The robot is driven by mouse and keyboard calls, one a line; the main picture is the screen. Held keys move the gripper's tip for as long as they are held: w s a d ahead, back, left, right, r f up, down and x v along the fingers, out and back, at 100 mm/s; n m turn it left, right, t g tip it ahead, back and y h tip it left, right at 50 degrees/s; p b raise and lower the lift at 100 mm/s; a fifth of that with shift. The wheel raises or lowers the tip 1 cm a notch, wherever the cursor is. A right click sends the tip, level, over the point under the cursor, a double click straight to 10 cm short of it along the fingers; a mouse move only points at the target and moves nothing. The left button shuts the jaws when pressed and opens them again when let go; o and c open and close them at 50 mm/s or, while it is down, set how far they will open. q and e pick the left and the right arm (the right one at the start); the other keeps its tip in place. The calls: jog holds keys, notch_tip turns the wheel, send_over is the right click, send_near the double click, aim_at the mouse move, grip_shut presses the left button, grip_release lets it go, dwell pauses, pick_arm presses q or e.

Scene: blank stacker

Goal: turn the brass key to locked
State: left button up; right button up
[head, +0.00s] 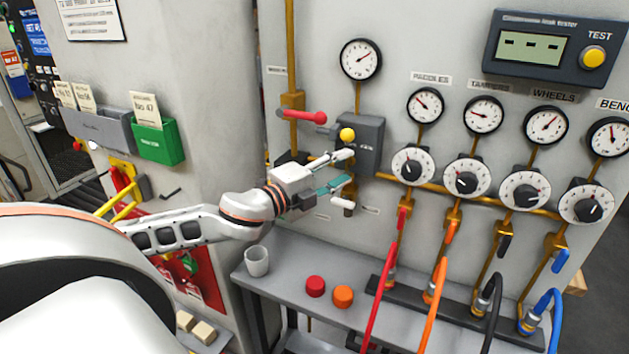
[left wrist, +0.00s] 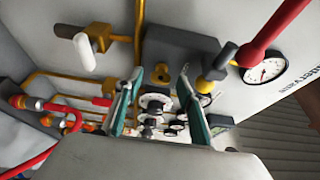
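A grey box (head: 366,145) on the panel carries a round yellow knob (head: 347,134). Both also show in the left wrist view, the box (left wrist: 178,45) above the fingers and the knob (left wrist: 216,68) by the right finger. My left gripper (head: 340,171) is just below the knob, in front of the panel. Its fingers stand apart in the left wrist view (left wrist: 158,98), with nothing seen between them. Contact with the box cannot be told. My right gripper is not in view.
A red handle (head: 305,116) sticks out above the left gripper, and a white-tipped handle (head: 343,203) is below it. Dials, gauges and brass pipes fill the panel's right. A grey shelf (head: 285,262) below holds a cup (head: 256,261), a red cap and an orange cap.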

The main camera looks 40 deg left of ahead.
pick_arm(q)
jog(key=s+a, duration=0.1)
jog(key=s, duration=0.9)
jog(key=shift+s+a, duration=0.3)
dwell(0.6)
jog(key=s+a+f+n+g+y, duration=0.2)
jog(key=s+f+n+y, duration=0.15)
jog(key=f, duration=0.35)
jog(key=s+a+f+n+g+y, duration=0.1)
jog(key=s+f+n+g+y, duration=0.1)
jog(key=f+n, duration=0.35)
jog(key=s+a+f+n+g+y, duration=0.2)
jog(key=s+f+g+y, duration=0.1)
jog(key=f, duration=0.6)
jog(key=s+d+f+n+g+h, duration=0.1)
jog(key=s+d+f+n+g, duration=0.1)
jog(key=s+d+f+g, duration=0.4)
jog(key=d+f+n+t+h, duration=0.3)
jog(key=d+f+t+h, duration=0.2)
jog(key=d+f, duration=1.1)
notch_tip(320, 180, down, 2)
jog(key=shift+w+f+t+h, duration=0.1)
jog(key=shift+w+t+h, duration=0.2)
jog(key=shift+h, duration=0.55)
